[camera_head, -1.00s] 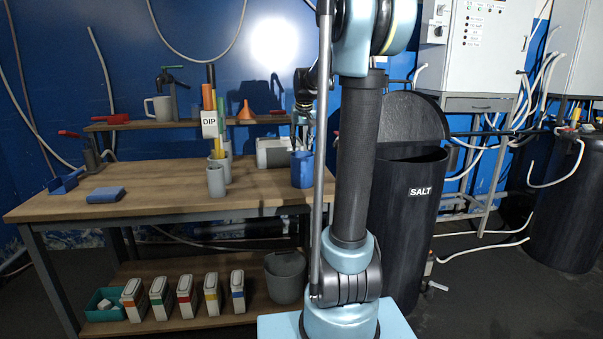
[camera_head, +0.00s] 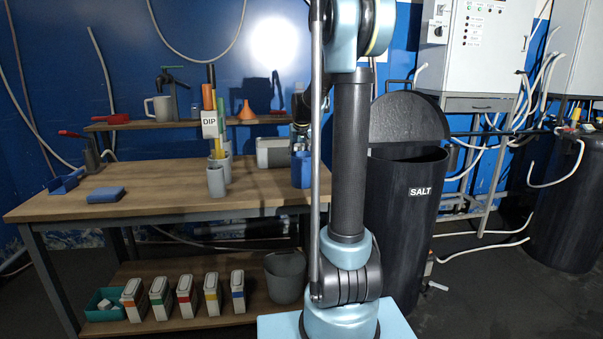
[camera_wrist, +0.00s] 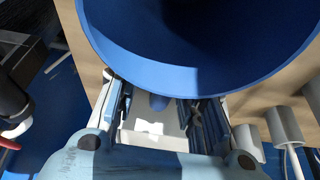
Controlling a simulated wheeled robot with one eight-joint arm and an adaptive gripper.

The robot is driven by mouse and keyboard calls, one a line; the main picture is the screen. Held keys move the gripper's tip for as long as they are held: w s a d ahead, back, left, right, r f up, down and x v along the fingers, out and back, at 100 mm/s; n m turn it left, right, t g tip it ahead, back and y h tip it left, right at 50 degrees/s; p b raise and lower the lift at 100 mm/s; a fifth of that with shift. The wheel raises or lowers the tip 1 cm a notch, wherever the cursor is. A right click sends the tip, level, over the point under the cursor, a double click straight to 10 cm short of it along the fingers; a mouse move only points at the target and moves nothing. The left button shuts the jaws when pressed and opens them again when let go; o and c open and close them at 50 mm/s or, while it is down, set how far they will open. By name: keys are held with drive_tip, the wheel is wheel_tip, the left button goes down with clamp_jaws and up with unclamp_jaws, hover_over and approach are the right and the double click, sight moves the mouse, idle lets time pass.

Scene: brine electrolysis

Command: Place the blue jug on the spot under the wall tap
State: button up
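The blue jug (camera_head: 301,172) stands on the workbench, right of the middle, partly hidden by my arm. In the wrist view the jug's wide rim (camera_wrist: 165,68) fills the top, and its small blue handle (camera_wrist: 159,102) points down between my fingers. My gripper (camera_wrist: 160,112) is open, with one finger on each side of the handle and gaps visible. In the head view my gripper is close to the jug, mostly hidden by my arm. A tap with a red lever (camera_head: 72,134) is at the bench's left end, near a blue tray (camera_head: 66,181).
A blue block (camera_head: 106,195), grey cups (camera_head: 216,181) with coloured sticks and a grey box (camera_head: 272,152) are on the bench. The black SALT bin (camera_head: 410,230) stands right. The bench's front middle is clear.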

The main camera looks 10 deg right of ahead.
clamp_jaws()
